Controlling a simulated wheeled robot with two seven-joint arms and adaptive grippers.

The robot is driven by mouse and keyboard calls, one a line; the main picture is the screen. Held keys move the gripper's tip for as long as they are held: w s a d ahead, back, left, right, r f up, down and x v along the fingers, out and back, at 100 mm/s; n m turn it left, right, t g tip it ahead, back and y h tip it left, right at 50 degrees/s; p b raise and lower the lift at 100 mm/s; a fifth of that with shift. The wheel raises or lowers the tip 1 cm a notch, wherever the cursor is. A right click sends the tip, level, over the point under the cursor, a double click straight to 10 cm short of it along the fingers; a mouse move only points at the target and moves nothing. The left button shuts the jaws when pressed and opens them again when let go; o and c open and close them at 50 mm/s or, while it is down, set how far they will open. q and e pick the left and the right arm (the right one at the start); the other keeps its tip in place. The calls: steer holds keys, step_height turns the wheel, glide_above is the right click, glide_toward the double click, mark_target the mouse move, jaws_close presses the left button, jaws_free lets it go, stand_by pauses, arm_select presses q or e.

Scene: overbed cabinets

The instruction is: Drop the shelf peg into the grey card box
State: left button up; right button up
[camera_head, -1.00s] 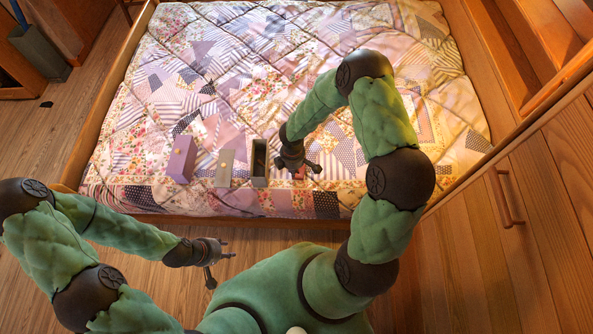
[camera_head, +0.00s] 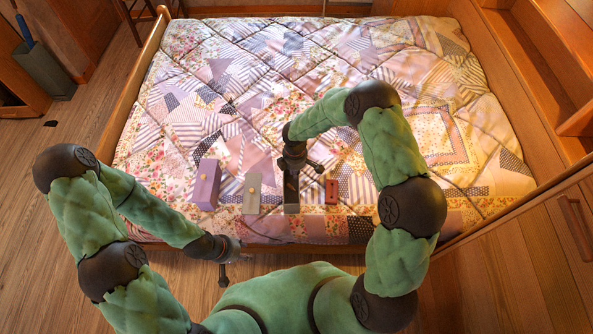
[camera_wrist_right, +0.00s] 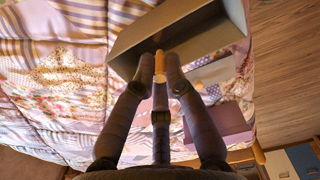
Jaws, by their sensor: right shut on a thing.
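The shelf peg (camera_wrist_right: 160,64), a small orange-brown stick, is between the fingertips of my right gripper (camera_wrist_right: 161,80) in the right wrist view. The open grey card box (camera_wrist_right: 190,33) lies right beyond the fingertips, with the peg tip in front of its opening. I cannot tell whether the tip is below the rim. My left gripper (camera_head: 233,265) is open and empty, in front of the bed's near edge.
Wooden cabinets (camera_head: 530,240) border the right side.

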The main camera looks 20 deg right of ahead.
steer(key=shift+f+b, duration=1.1)
steer(key=shift+f, duration=0.8)
steer(key=o, duration=0.7)
steer(key=shift+o, duration=0.2)
steer(key=shift+r, duration=0.1)
step_height(320, 180, up, 12)
steer(key=shift+f, duration=0.1)
